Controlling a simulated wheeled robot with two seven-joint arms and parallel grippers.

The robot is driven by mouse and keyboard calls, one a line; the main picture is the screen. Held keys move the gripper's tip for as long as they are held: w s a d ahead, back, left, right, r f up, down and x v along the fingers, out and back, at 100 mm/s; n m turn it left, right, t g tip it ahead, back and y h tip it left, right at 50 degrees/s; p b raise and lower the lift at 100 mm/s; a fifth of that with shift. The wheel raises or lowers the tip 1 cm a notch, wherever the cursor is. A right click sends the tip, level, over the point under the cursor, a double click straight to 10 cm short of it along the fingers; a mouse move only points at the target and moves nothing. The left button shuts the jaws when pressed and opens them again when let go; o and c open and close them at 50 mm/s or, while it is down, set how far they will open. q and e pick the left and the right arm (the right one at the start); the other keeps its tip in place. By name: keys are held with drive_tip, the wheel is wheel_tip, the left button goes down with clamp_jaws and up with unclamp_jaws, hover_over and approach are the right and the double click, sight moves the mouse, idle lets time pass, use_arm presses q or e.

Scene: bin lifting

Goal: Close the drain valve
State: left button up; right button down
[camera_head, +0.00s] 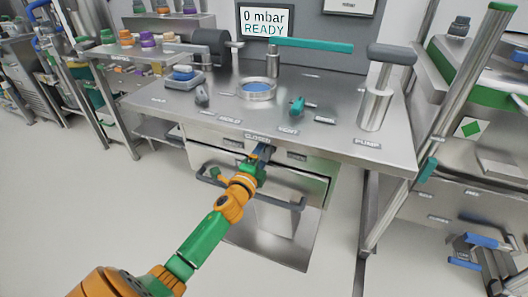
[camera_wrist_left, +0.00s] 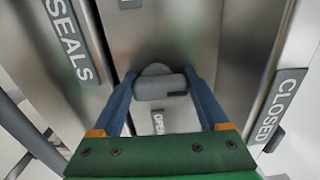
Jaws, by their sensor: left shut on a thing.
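The drain valve's grey handle (camera_wrist_left: 160,88) sits on a round base on the steel front panel, seen in the left wrist view. It lies crosswise in that picture, between the blue fingers of my left gripper (camera_wrist_left: 162,78), which is shut on it. In the head view my left gripper (camera_head: 262,151) reaches the panel under the table's front edge, just below the CLOSED label (camera_head: 257,137). There the gripper hides the handle. My right gripper is not in view.
A SEALS label (camera_wrist_left: 69,40) is left of the handle. A grey bar handle (camera_head: 293,204) crosses the steel front below my gripper. The steel tabletop (camera_head: 225,105) holds a round port (camera_head: 257,89), a teal lever (camera_head: 311,44) and a PUMP post (camera_head: 376,105). The floor in front is clear.

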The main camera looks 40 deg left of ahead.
use_arm(q)
drive_tip(key=shift+n, duration=0.3)
drive_tip(key=o, duration=1.2)
drive_tip(key=shift+o, duration=0.2)
drive_tip(key=v, duration=0.7)
drive_tip(key=shift+p, duration=0.35)
drive_tip(key=shift+s, duration=0.1)
